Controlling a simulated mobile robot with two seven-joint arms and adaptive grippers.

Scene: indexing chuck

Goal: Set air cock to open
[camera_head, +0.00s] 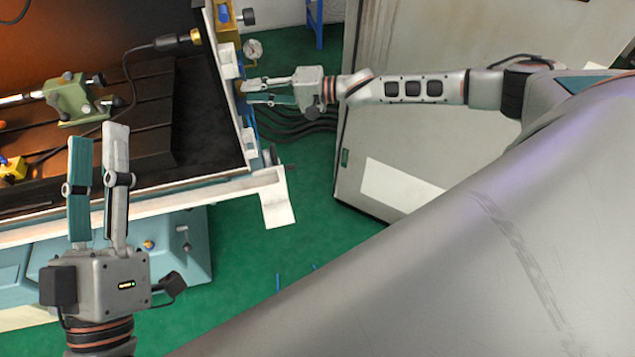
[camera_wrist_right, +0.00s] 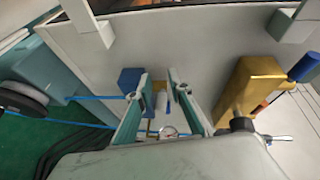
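What looks like the air cock, a small brass fitting (camera_wrist_right: 158,102) beside a blue block (camera_wrist_right: 130,80), sits on the machine's pale side panel in the right wrist view. A pale lever-like piece shows between my right fingertips; I cannot tell its position. My right gripper (camera_wrist_right: 157,82) is open, its fingers on either side of that piece, contact unclear. In the head view my right gripper (camera_head: 246,92) reaches the machine's right edge, and the fitting is mostly hidden. My left gripper (camera_head: 97,135) is open and empty, at the lower left over the machine's front edge.
A larger brass block (camera_wrist_right: 245,85) with a blue cylinder (camera_wrist_right: 305,67) and silver lever (camera_wrist_right: 281,138) is right of the right fingers. A gauge (camera_head: 253,48) is near the machine edge. A green fixture (camera_head: 70,99) sits on the dark bed. Green floor (camera_head: 250,235) lies open in front.

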